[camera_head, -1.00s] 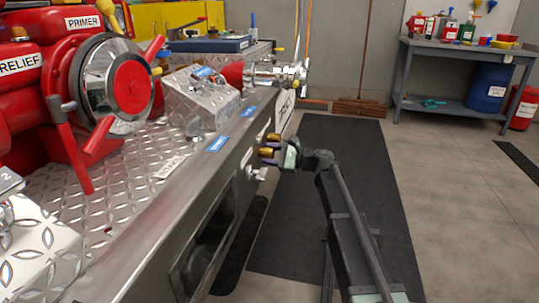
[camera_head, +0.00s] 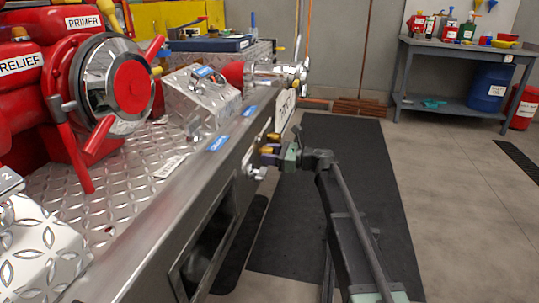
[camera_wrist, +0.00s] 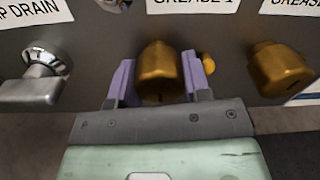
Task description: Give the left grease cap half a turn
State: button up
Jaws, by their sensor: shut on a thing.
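The left grease cap (camera_wrist: 157,62) is a brass knob on the dark panel, below a label (camera_wrist: 195,4) that reads "GREASE 1". My gripper (camera_wrist: 160,76) has its purple fingers on either side of this cap, shut on it. A second brass cap (camera_wrist: 280,70) stands to the right in the wrist view, clear of the fingers. In the head view my gripper (camera_head: 271,155) is at the side panel; the caps look small there and are partly covered by the fingers.
A silver drain handle (camera_wrist: 36,80) sticks out left of the gripper in the wrist view. A dark opening (camera_head: 208,240) is in the panel's near part. Open floor with a black mat (camera_head: 340,180) lies right of the panel. A workbench (camera_head: 465,50) stands far off.

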jog(key=o, duration=0.9)
jog(key=shift+o, duration=0.2)
jog(key=s+d, duration=0.2)
jog(key=d, duration=0.8)
jog(key=shift+d, duration=0.3)
